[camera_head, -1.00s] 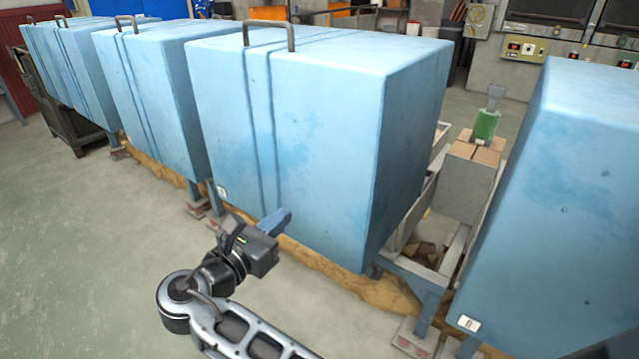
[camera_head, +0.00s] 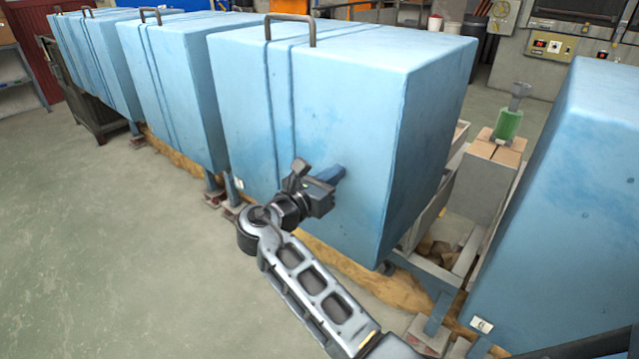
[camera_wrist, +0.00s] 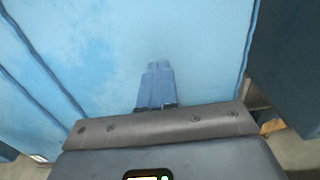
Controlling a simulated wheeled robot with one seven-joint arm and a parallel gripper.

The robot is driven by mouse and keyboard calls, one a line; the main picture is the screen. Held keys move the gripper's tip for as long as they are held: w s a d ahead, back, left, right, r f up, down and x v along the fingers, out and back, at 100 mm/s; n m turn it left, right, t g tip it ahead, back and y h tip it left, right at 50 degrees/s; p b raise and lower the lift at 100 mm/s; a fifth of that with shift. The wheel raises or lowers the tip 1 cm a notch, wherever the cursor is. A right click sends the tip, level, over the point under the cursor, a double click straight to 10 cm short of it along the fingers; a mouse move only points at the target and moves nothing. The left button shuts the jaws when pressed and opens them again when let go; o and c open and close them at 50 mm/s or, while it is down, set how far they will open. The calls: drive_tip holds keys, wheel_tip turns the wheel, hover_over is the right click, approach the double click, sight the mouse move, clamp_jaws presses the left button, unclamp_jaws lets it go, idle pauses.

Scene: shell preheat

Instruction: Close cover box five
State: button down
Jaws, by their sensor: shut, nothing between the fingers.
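Large blue cover boxes stand in a row in the head view. The middle box (camera_head: 330,110) has a grey handle on top and two vertical ridges down its front. A small white tag sits low at its left edge; I cannot read it, so I cannot tell which box is five. My gripper (camera_head: 338,172) is shut and empty, its blue fingers at the front face of this middle box, right of the ridges. In the wrist view the fingertips (camera_wrist: 158,68) point at the blue face; whether they touch it is unclear.
Another blue box (camera_head: 570,200) stands at the right, with a white tag low on it. Between the boxes are a metal frame (camera_head: 430,270) and a block with a green object (camera_head: 508,124) on it. Open floor (camera_head: 110,250) lies to the left.

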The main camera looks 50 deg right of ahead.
drive_tip(key=shift+d, duration=0.6)
drive_tip(key=w+d+b, duration=0.1)
drive_tip(key=d+b, duration=0.8)
drive_tip(key=d, duration=3.3)
drive_tip(key=shift+w+d+r, duration=0.2)
drive_tip(key=shift+d, duration=0.05)
